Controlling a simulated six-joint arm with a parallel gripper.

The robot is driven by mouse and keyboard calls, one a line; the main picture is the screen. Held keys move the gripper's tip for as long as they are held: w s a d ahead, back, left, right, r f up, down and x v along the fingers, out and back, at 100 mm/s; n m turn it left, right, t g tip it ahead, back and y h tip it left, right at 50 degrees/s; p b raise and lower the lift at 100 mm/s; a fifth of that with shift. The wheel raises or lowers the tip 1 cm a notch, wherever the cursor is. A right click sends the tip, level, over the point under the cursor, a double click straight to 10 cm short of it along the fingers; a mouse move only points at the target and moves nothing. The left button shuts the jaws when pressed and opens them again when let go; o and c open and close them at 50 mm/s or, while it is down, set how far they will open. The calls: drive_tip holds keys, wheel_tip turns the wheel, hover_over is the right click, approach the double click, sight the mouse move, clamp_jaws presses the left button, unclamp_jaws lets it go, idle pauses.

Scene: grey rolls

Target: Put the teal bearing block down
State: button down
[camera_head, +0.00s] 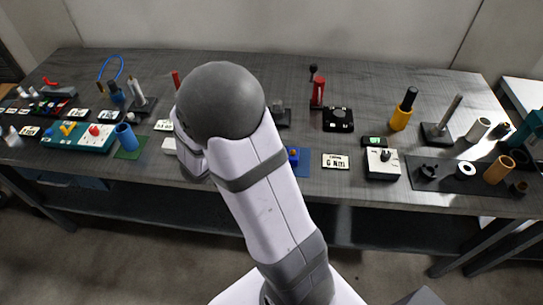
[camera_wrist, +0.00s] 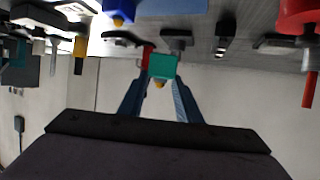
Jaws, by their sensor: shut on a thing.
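The teal bearing block (camera_wrist: 163,66) is a small teal piece between the two fingertips in the wrist view. A small yellow part sits against its lower edge. My gripper (camera_wrist: 161,74) is shut on the block, with one blue-grey finger on each side. The view looks tilted or upside down, with the bench along the top, so I cannot tell how far the block is from the bench. In the head view my own arm hides the gripper and the block.
The long grey bench (camera_head: 330,195) carries many items. A blue mat (camera_head: 300,168), a label plate (camera_head: 335,161) and a white box (camera_head: 382,170) lie right of my arm. A red upright tool (camera_head: 318,92) and a black square plate (camera_head: 338,119) stand farther back.

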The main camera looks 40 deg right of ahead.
drive_tip(key=shift+f+b, duration=0.4)
drive_tip(key=shift+f, duration=4.3)
drive_tip(key=shift+f, duration=0.15)
drive_tip(key=c, duration=1.3)
unclamp_jaws()
